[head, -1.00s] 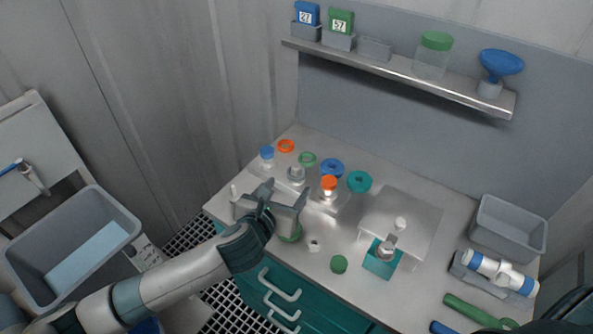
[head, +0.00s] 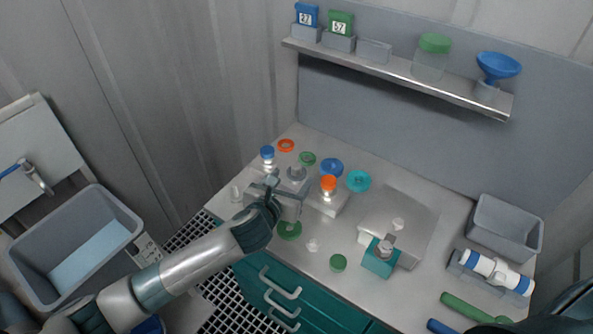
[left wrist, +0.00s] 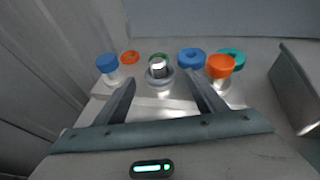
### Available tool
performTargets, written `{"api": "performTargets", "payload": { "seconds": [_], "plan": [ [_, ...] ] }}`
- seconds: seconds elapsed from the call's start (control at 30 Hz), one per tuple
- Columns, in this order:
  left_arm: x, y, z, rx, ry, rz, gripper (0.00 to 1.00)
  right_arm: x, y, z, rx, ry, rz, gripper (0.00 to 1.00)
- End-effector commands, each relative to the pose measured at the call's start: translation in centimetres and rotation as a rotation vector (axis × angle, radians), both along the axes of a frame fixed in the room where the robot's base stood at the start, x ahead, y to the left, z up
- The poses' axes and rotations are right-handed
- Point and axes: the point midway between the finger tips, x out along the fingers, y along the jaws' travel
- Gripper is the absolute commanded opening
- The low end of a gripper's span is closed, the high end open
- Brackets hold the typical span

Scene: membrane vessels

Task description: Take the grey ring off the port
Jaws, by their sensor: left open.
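The grey ring (left wrist: 152,80) sits low around the metal port (left wrist: 158,69), between a blue-capped vessel and an orange-capped vessel. In the head view the ring and port (head: 296,174) stand just beyond my left gripper, which partly hides their base. My left gripper (head: 284,188) is open and empty. In the left wrist view its two fingers (left wrist: 162,82) point toward the port, one on each side of it in the picture. I cannot tell whether either finger touches the ring. My right gripper is not in view.
The blue-capped vessel (left wrist: 107,67) and orange-capped vessel (left wrist: 220,68) flank the port closely. Loose orange (head: 286,145), green (head: 307,158), blue (head: 332,167) and teal (head: 358,181) rings lie behind. A raised plate (head: 405,222) stands to the right. A shelf (head: 400,75) hangs above.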

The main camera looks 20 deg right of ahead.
Motion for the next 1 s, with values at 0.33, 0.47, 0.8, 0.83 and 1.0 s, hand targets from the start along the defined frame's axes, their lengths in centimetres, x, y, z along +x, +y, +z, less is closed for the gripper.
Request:
{"api": "performTargets", "payload": {
  "seconds": [0.33, 0.47, 0.8, 0.83, 1.0],
  "plan": [
    [2.1, -1.5, -1.0, -0.001, 0.002, 0.0, 0.64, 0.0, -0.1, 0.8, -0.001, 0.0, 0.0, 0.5],
    [2.2, -1.5, -1.0, -0.001, 0.001, -0.001, 0.64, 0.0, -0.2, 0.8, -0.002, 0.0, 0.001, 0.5],
    [2.2, -1.5, -1.0, -0.001, 0.001, -0.001, 0.64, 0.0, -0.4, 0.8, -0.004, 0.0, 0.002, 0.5],
    [2.2, -1.5, -1.0, -0.001, 0.001, -0.001, 0.64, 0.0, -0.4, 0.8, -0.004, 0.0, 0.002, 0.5],
    [2.2, -1.5, -1.0, -0.001, 0.001, -0.001, 0.23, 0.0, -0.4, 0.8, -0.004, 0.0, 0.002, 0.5]
  ]
}}
